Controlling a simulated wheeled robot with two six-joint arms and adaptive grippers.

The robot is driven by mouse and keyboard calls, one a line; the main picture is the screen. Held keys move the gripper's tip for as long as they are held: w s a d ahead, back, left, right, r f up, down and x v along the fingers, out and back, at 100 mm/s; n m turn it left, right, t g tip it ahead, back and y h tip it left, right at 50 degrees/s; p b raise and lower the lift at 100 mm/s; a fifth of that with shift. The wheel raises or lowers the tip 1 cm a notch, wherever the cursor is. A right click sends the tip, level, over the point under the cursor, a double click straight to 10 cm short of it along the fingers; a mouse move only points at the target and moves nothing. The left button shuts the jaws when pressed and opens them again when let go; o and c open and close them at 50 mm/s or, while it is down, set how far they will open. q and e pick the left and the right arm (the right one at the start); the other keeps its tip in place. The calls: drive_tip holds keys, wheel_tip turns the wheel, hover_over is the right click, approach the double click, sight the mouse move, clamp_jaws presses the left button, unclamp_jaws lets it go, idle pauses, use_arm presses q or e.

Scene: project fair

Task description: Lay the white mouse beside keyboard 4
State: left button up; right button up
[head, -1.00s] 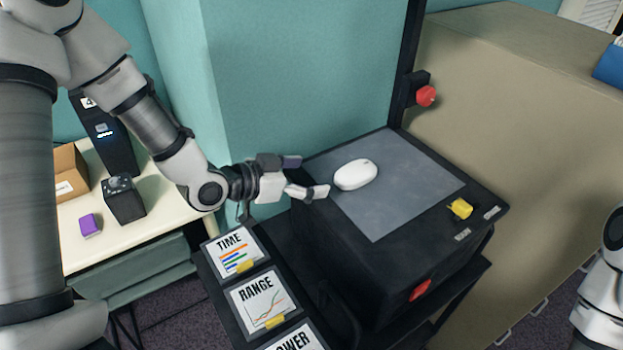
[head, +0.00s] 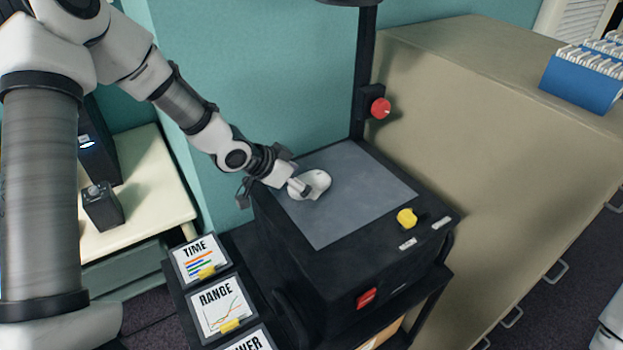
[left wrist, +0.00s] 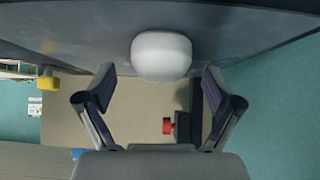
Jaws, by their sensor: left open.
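The white mouse (head: 317,184) lies on the grey top plate (head: 350,205) of a black stand, near its left side. My left gripper (head: 297,180) reaches in from the left, its fingers at the mouse's near end and partly covering it in the head view. In the left wrist view the mouse (left wrist: 161,56) sits between the two spread fingers (left wrist: 157,92), with a gap on each side. The left gripper is open. No keyboard shows in either view. My right gripper is not in view.
The black stand carries a yellow knob (head: 407,217), a red switch (head: 366,298) and an upright post with a red knob (head: 380,108). Cards labelled TIME (head: 199,258) and RANGE (head: 222,306) stand in front. A beige cabinet (head: 480,130) is at right, a cream table (head: 150,190) at left.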

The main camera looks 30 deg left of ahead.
use_arm(q)
drive_tip(key=shift+w+d+f, duration=0.5)
drive_tip(key=shift+w+d, duration=0.05)
drive_tip(key=shift+d, duration=0.05)
drive_tip(key=shift+s+a, duration=0.15)
drive_tip(key=shift+a, duration=0.35)
drive_tip(key=shift+c, duration=0.6)
drive_tip(key=shift+a, duration=0.15)
drive_tip(key=c, duration=0.5)
drive_tip(key=shift+s, duration=0.1)
drive_tip(key=c, duration=0.6)
drive_tip(key=shift+d, duration=0.3)
drive_tip(key=shift+c, duration=0.8)
